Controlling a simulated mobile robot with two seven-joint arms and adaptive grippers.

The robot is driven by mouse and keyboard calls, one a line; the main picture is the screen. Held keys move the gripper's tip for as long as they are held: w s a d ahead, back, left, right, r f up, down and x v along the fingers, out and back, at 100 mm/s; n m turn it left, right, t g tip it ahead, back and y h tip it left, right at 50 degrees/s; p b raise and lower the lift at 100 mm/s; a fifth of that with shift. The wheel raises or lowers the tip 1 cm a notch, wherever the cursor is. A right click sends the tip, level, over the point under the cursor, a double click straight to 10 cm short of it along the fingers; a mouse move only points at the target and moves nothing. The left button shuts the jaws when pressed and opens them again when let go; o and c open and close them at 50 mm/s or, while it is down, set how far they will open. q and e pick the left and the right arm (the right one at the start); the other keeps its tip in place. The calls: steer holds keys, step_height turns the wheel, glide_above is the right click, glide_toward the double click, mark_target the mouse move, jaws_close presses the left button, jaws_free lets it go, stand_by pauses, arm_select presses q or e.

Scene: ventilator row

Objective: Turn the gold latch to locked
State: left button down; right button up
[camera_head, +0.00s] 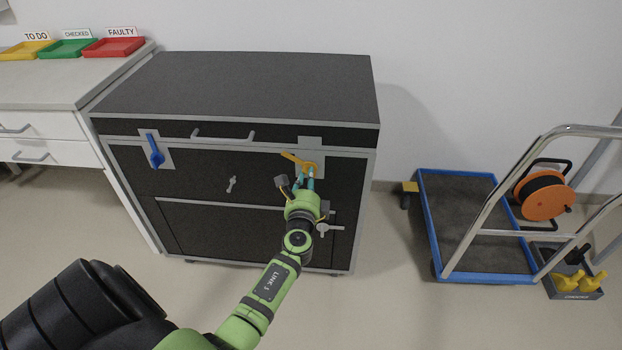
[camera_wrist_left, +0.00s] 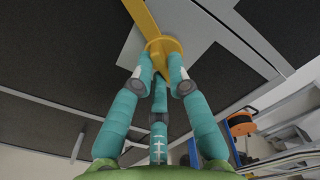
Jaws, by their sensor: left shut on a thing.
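The gold latch (camera_head: 290,157) is on a grey plate at the upper right of the black cabinet's front. Its handle points to the left and slightly up in the head view. In the left wrist view the gold latch (camera_wrist_left: 143,18) shows its long handle and round hub close up. My left gripper (camera_head: 308,172) is at the hub, and its teal fingers (camera_wrist_left: 160,70) are shut on the latch there. The fingers cover part of the hub. My right gripper is not in view.
A blue latch (camera_head: 156,155) is on the cabinet's upper left. The black cabinet (camera_head: 240,85) has grey edges and handles. A blue trolley (camera_head: 460,272) with an orange reel (camera_head: 530,204) stands to the right. A white counter (camera_head: 50,85) with labelled trays is at the left.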

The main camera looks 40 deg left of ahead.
arm_select(q)
steer(key=shift+r+m+p, duration=0.15)
steer(key=shift+m+p, duration=2.05)
steer(key=shift+m, duration=3.7)
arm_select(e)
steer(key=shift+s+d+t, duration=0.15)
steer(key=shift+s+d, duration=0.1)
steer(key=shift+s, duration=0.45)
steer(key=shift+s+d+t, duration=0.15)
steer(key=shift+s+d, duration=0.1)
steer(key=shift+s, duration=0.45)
arm_select(q)
steer(key=c, duration=1.2)
jaws_free()
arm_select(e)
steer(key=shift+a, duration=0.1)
arm_select(q)
steer(key=v, duration=1.2)
